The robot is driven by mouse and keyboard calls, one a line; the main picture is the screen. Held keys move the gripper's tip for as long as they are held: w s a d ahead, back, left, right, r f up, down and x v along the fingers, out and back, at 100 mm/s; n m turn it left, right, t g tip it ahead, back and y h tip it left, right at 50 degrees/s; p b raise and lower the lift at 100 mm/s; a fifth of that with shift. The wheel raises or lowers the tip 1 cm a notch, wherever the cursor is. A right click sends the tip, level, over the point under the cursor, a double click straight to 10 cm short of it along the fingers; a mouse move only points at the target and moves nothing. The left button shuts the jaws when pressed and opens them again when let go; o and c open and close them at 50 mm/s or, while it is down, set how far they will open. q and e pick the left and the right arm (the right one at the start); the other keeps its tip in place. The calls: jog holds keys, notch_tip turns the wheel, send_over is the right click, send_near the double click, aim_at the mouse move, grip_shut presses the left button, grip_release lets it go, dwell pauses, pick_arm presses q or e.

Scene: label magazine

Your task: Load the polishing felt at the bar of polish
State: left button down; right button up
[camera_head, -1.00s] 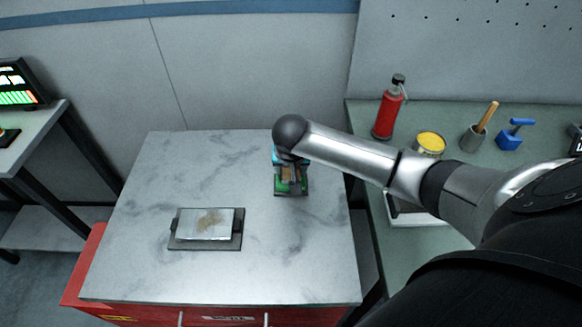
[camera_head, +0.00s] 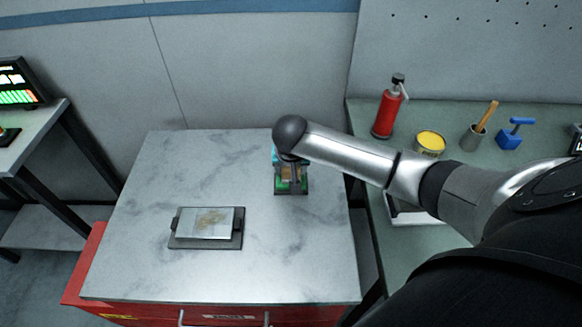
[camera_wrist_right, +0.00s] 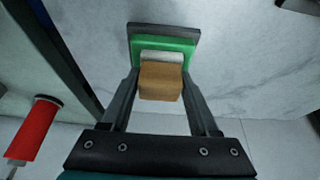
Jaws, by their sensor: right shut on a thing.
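My right gripper (camera_wrist_right: 160,92) is shut on a tan block with a pale felt face (camera_wrist_right: 162,57), the polishing felt. The pale face points down at the green bar of polish (camera_wrist_right: 190,52), which lies on a dark base (camera_wrist_right: 165,30). The felt is over or against the bar; I cannot tell whether they touch. In the head view my right gripper (camera_head: 288,168) is partly hidden by its own arm, above the green bar (camera_head: 291,187) on the marble top. My left gripper is not in view.
A metal plate (camera_head: 206,223) with a brownish stain sits in a dark holder at the front left of the marble top (camera_head: 150,185). A red bottle (camera_head: 387,115), yellow tin (camera_head: 430,142), grey pot (camera_head: 474,137) and blue tool (camera_head: 510,138) stand on the right bench.

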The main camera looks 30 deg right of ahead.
jog(key=shift+s+p, duration=0.1)
jog(key=shift+p, duration=0.3)
dwell(1.2)
notch_tip(320, 180, up, 7)
jog(key=p, duration=0.8)
jog(key=shift+p, duration=0.3)
dwell(0.5)
